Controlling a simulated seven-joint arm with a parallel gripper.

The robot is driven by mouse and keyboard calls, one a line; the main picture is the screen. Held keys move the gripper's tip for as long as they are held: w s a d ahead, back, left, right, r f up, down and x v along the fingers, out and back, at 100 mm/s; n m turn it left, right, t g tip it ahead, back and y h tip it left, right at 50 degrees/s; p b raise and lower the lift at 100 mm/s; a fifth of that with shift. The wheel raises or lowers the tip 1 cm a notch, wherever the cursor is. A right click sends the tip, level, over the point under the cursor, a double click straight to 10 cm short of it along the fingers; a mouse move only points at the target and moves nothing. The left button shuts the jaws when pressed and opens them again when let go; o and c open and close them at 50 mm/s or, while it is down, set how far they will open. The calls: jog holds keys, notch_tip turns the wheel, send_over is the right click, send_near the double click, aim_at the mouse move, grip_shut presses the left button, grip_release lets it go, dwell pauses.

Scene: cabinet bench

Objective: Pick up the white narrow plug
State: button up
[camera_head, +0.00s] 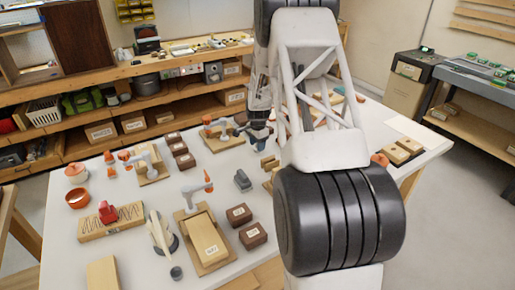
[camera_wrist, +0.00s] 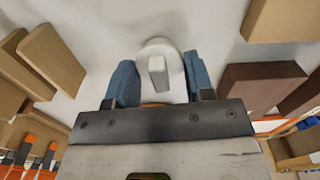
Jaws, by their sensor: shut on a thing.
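The white narrow plug (camera_wrist: 158,72) shows in the wrist view as a small pale upright piece, with a rounder white part (camera_wrist: 158,46) just beyond it. My gripper (camera_wrist: 160,78) has its two blue fingers on either side of the plug and is shut on it. In the head view, my gripper (camera_head: 258,130) is low over the white table, and my arm partly covers it. I cannot make out the plug in the head view.
Wooden blocks (camera_wrist: 52,58) lie left of my gripper in the wrist view. A brown block (camera_wrist: 258,88) lies to its right. In the head view, the white table (camera_head: 130,215) holds dark boxes (camera_head: 252,236), a red-topped wooden board (camera_head: 112,225) and a grey piece (camera_head: 242,181).

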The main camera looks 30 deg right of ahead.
jog(key=shift+r, duration=0.1)
jog(key=shift+r, duration=4.95)
